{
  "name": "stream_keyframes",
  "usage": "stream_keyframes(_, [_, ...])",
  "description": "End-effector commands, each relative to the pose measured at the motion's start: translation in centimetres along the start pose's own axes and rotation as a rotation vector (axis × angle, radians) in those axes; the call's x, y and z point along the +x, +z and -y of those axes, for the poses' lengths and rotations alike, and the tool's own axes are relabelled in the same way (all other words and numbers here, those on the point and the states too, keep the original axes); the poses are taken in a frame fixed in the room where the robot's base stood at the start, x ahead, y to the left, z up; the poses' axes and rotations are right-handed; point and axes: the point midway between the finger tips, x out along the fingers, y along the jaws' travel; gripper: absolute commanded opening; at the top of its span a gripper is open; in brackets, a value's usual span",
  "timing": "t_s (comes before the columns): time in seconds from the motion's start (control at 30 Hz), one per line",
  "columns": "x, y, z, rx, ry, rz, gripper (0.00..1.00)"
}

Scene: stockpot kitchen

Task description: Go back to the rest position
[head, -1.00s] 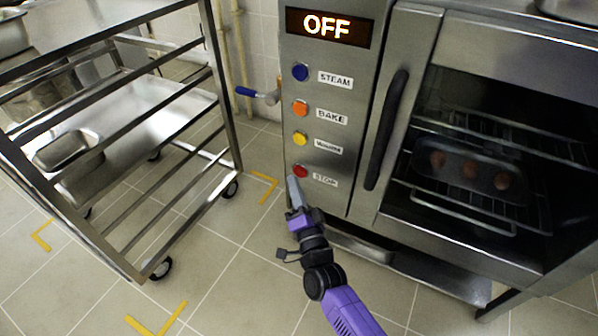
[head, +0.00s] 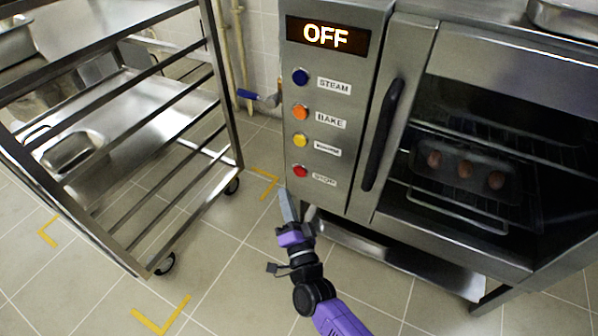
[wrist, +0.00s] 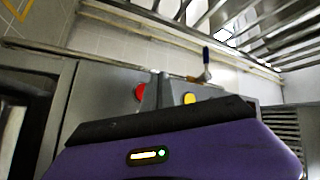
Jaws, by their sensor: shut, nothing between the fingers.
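My gripper (head: 290,207) is shut and empty in the head view. Its fingertips are just below the red STOP button (head: 300,171) on the oven's control panel, and a small gap seems to lie between them. My purple and black arm reaches up from the bottom of the view. The wrist view shows the purple gripper body (wrist: 190,150), with the red button (wrist: 139,92) and the yellow button (wrist: 189,98) beyond it. The fingertips are hard to make out there.
The oven display (head: 327,36) reads OFF. The oven door handle (head: 382,134) is right of the panel, and a tray with brown items (head: 434,159) is inside. A metal rack (head: 232,128) on wheels stands at left. Tiled floor is free between them.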

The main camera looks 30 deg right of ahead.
Motion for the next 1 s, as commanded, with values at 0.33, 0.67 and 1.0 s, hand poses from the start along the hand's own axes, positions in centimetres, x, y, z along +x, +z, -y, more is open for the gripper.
stream_keyframes(0.33, [0.0,0.0,0.0,0.0,0.0,0.0,0.0])
stream_keyframes(0.67, [0.6,-0.1,3.4,-0.142,-0.063,0.039,0.0])
stream_keyframes(1.0, [-9.0,-3.5,6.0,-0.469,-0.121,0.142,0.0])
